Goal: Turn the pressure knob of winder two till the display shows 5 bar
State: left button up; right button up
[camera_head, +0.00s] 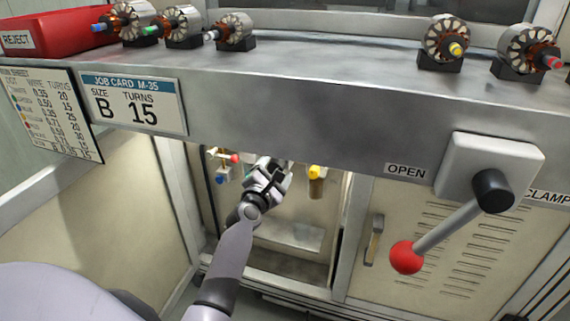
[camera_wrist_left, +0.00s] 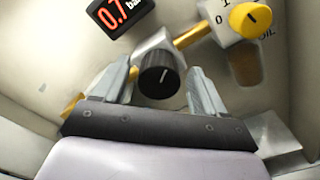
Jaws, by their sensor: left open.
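The black pressure knob (camera_wrist_left: 159,82), with a white pointer line, sits on a grey metal regulator body (camera_wrist_left: 152,48) in the left wrist view. The dark display (camera_wrist_left: 118,12) beside it reads 0.7 bar, partly cut off by the top edge. My left gripper (camera_wrist_left: 159,70) is open, with one finger on each side of the knob and gaps between. In the head view my left gripper (camera_head: 277,170) reaches into the open bay under the bench and hides the knob and display. My right gripper is not in view.
A yellow OIL knob (camera_wrist_left: 250,18) is right of the pressure knob; it also shows in the head view (camera_head: 315,172). A red-tipped lever (camera_head: 235,158) is left of my gripper. The bench front (camera_head: 290,110) overhangs the bay. A red-balled clamp lever (camera_head: 406,257) hangs at right.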

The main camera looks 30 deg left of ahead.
pick_arm(q)
jog(key=shift+w+a, duration=0.1)
jog(key=shift+w, duration=0.35)
jog(key=shift+c, duration=1)
jog(key=c, duration=0.8)
jog(key=shift+c, duration=0.2)
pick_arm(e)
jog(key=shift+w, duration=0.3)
pick_arm(q)
jog(key=shift+m, duration=0.3)
